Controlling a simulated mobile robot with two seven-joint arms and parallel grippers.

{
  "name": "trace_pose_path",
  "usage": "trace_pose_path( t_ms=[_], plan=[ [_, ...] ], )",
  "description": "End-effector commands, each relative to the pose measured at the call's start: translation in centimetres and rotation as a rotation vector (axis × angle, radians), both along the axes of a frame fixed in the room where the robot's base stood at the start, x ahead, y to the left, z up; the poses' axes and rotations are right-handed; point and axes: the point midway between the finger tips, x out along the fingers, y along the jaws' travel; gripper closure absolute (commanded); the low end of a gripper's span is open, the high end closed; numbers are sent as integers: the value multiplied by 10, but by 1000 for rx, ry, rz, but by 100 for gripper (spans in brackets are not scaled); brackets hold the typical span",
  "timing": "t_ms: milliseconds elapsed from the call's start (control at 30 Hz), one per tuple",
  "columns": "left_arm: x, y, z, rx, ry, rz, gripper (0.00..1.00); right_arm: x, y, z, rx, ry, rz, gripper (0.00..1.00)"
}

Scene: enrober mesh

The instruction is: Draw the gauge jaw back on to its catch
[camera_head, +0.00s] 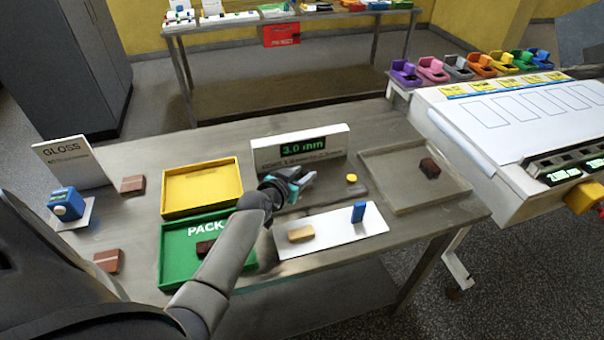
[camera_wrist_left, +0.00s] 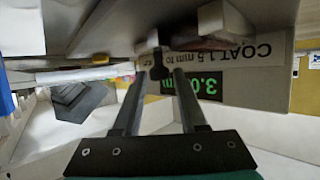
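The gauge (camera_head: 300,150) is a pale box with a green 3.0 mm display at the back middle of the table. In the left wrist view its display (camera_wrist_left: 195,85) is upside down. A low grey base (camera_head: 322,192) lies in front of it. My left gripper (camera_head: 300,178) is in front of the gauge, just over this base. In the left wrist view, a dark knob (camera_wrist_left: 158,64) shows between the tips of my left gripper (camera_wrist_left: 161,72). The fingers are apart; whether they touch the knob is unclear. The jaw and catch cannot be made out. My right gripper is out of view.
A yellow tray (camera_head: 202,170) and a green PACK tray (camera_head: 177,226) lie to the left. A white board (camera_head: 345,230) with a tan piece (camera_head: 301,234) and a blue block (camera_head: 358,212) lies in front. A grey tray (camera_head: 400,150) with a brown piece (camera_head: 429,168) is right.

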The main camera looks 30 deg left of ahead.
Motion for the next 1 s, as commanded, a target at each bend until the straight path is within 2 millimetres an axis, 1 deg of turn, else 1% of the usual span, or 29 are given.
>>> trace_pose_path(
  t_ms=[33,333,1000],
  plan=[
    [0,0,0,0,0,0,66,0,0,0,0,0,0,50],
    [0,0,0,0,0,0,99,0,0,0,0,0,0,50],
    [0,0,0,0,0,1,100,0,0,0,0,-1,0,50]
  ],
)
